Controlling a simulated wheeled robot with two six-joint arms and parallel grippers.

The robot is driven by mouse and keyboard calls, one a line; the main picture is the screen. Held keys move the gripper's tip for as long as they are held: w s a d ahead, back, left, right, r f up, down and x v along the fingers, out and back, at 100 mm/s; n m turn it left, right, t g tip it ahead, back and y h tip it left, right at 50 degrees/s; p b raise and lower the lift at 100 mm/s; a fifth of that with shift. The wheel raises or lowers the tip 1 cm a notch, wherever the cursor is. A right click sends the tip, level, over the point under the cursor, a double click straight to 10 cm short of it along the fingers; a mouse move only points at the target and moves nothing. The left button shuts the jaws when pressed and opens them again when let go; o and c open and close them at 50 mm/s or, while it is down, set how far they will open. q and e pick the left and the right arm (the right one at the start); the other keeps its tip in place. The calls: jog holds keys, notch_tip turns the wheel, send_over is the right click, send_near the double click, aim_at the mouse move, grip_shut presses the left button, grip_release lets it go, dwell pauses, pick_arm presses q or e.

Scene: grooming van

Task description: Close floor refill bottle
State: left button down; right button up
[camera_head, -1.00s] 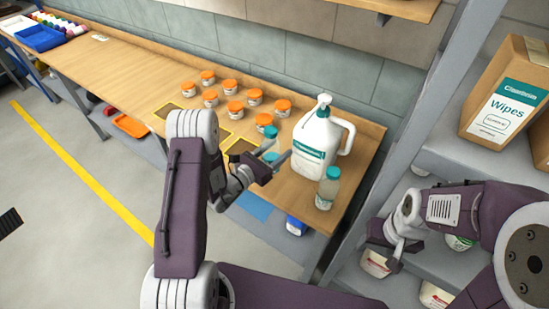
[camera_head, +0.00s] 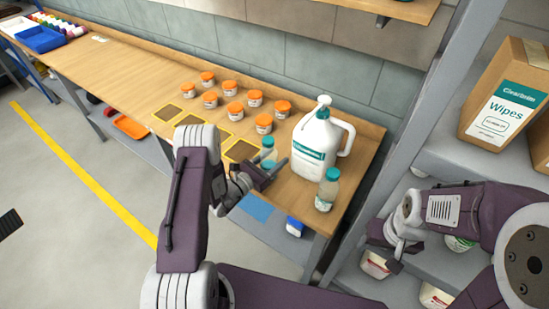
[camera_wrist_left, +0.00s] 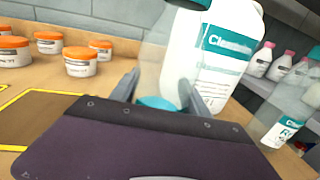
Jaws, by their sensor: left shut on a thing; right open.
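My left gripper (camera_head: 275,171) is shut on a small clear bottle (camera_head: 269,153) with a teal cap, at the bench's front edge. The gripper hides the bottle's lower part, so I cannot tell whether it touches the bench. In the left wrist view the clear body (camera_wrist_left: 160,62) is between the two fingers, with teal patches above and below. A second clear bottle with a teal cap (camera_head: 327,188) stands upright near the bench's right end. A large white jug (camera_head: 312,150) with a teal label stands between and behind them. My right gripper (camera_head: 393,257) is open and empty by the shelf rack.
Several orange-lidded jars (camera_head: 235,110) stand on the bench (camera_head: 130,75) behind and left of the gripper. Dark yellow-edged squares (camera_head: 167,112) lie bare beside them. A wipes box (camera_head: 505,100) sits on the grey rack at right. The bench further left is mostly clear.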

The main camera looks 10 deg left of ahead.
pick_arm(q)
jog(key=shift+f, duration=0.1)
jog(key=shift+f, duration=0.15)
jog(key=c, duration=0.5)
grip_release()
